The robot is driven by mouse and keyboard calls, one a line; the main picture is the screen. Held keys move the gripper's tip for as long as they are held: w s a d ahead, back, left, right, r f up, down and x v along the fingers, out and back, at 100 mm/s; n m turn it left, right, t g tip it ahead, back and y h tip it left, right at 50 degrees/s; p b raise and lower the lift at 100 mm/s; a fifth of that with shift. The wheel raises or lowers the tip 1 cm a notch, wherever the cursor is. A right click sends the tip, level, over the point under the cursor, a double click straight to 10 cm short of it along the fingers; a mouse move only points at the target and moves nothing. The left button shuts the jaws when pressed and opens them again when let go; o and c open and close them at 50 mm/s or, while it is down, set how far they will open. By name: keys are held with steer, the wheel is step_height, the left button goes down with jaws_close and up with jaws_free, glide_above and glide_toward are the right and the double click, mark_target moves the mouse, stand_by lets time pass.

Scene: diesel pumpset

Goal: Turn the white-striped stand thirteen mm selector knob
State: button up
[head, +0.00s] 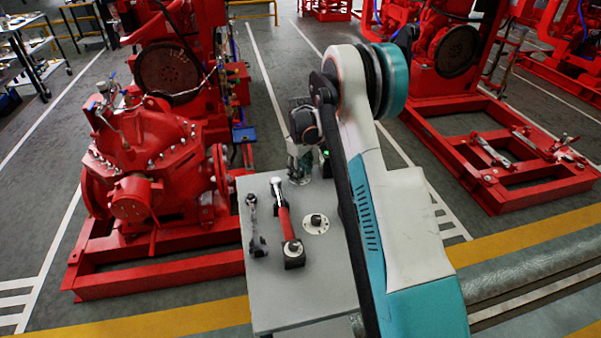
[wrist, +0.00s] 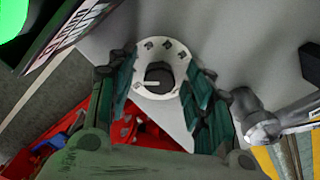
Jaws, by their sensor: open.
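In the wrist view a dark round knob (wrist: 159,73) with a white stripe sits in the middle of a pale round dial plate (wrist: 150,50) with dark marks. The stripe points to the left in that view. My gripper (wrist: 160,80) is open, its two green-grey fingers standing apart on either side of the dial. I see gaps between the fingers and the knob, and nothing is held. In the head view my gripper (head: 304,156) points down over the far end of the grey stand (head: 262,290).
A red pumpset (head: 150,170) stands close at the left. Floor at right is partly clear.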

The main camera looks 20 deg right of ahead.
steer(key=c, duration=1)
steer(key=shift+c, duration=0.2)
steer(key=shift+m, duration=0.3)
steer(key=m, duration=0.6)
steer(key=shift+a, duration=0.15)
steer(key=m, duration=0.7)
steer(key=shift+a, duration=0.1)
